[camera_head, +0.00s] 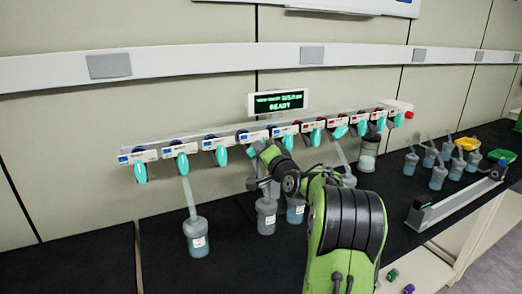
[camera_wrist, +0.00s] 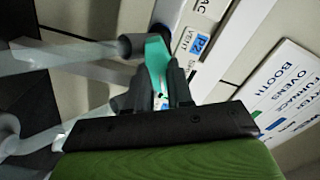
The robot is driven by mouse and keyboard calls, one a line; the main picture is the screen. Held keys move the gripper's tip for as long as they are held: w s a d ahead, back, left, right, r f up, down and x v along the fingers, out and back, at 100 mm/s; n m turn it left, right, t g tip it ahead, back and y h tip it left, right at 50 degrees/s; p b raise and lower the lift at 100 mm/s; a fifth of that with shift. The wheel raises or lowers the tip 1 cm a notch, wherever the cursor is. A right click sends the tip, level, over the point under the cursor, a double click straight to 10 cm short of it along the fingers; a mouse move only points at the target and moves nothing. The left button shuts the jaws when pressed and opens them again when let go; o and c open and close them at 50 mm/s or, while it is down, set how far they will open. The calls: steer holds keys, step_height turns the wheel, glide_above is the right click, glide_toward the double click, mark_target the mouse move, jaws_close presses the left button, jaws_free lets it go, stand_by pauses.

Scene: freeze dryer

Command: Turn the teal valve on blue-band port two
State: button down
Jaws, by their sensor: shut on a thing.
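The teal valve (camera_wrist: 156,58) shows in the wrist view as a flat handle between the dark fingers of my gripper (camera_wrist: 168,82). The gripper is shut on it, and the fingers hide its lower part. A blue label (camera_wrist: 200,43) beside it seems to read B2, near the words VENT and VAC. In the head view my gripper (camera_head: 262,150) reaches the manifold (camera_head: 253,136) at a port near its middle. The arm partly hides the valve there, so its exact angle cannot be told.
Other teal valves (camera_head: 221,156) hang close on both sides along the manifold. Flasks (camera_head: 197,237) hang below some ports, near my arm. A display (camera_head: 278,102) reading READY stands above. More flasks (camera_head: 438,177) stand at the right on the black bench.

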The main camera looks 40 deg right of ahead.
steer(key=shift+f, duration=0.1)
stand_by(0.3)
steer(key=c, duration=1)
jaws_free()
steer(key=b+v, duration=0.2)
steer(key=v, duration=1.4)
steer(key=shift+b, duration=0.4)
steer(key=shift+w, duration=0.1)
